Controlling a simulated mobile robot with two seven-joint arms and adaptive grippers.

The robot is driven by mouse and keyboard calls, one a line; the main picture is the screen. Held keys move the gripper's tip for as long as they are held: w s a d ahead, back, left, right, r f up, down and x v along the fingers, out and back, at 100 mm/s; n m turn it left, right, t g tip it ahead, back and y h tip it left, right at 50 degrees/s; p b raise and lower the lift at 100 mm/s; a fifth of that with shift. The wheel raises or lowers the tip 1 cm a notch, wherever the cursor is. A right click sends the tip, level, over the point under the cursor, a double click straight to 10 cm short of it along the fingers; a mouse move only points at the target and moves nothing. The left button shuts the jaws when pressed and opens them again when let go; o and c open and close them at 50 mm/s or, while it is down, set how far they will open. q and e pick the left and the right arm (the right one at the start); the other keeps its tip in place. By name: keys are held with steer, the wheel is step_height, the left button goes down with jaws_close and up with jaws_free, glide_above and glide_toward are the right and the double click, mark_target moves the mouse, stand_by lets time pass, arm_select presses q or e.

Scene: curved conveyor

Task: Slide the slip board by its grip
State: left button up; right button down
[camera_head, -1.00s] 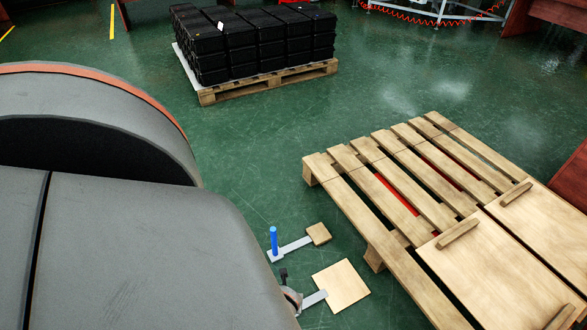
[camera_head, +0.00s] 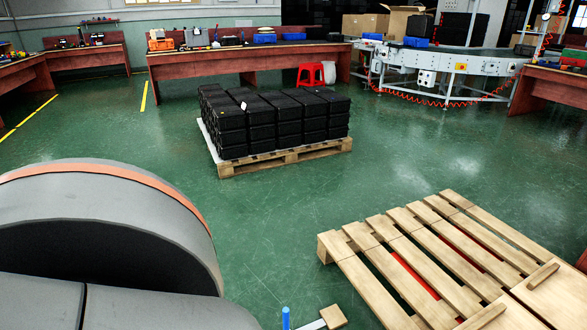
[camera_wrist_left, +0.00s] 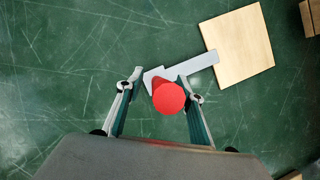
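In the left wrist view, a pale wooden slip board (camera_wrist_left: 238,49) lies on the green floor. A grey bar (camera_wrist_left: 203,63) runs from it to an upright red grip (camera_wrist_left: 168,98). My left gripper (camera_wrist_left: 160,77) is open, its two fingers on either side of the red grip. A gap shows between the left finger and the grip; I cannot tell whether the right finger touches it. In the head view, a blue post (camera_head: 285,318) and a small wooden board (camera_head: 333,317) show at the bottom edge. My grippers are out of that view.
A wooden pallet (camera_head: 365,280) with boards on it stands at the right. Another pallet (camera_head: 285,159) holds stacked black crates (camera_head: 275,120). Workbenches (camera_head: 215,66), a red stool (camera_head: 312,74) and a conveyor (camera_head: 435,58) stand behind. Green floor between the pallets is clear.

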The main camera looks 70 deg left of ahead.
arm_select(q)
steer(key=shift+r, duration=0.1)
steer(key=v, duration=1.2)
steer(key=shift+d, duration=0.1)
stand_by(0.5)
